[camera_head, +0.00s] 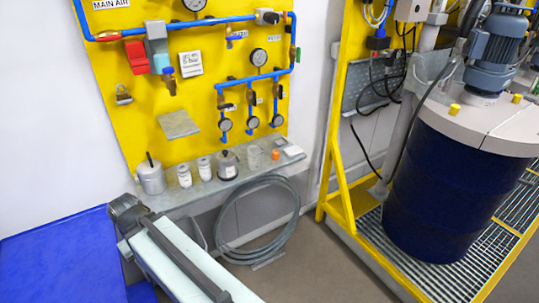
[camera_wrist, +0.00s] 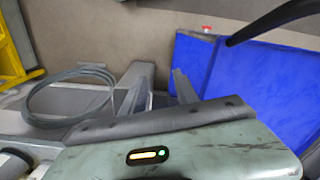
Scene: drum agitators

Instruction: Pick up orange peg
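The orange peg (camera_head: 275,154) is a small orange piece on the grey shelf (camera_head: 240,179), near its right end. It stands between a small clear-grey cylinder and a pale block. It cannot be made out in the wrist view. My gripper (camera_wrist: 160,68) shows in the wrist view as two grey fingers, spread apart with nothing between them. In the head view my pale-green arm part reaches up from the bottom, left of and in front of the shelf, well away from the peg. The fingers are not clear there.
The shelf also holds a grey pot (camera_head: 151,178), two white jars, a dark-topped round pot (camera_head: 228,164) and a clear-grey cylinder (camera_head: 254,157). A coiled grey hose (camera_head: 290,220) hangs below. A yellow gauge panel rises behind. A blue drum (camera_head: 436,195) stands right.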

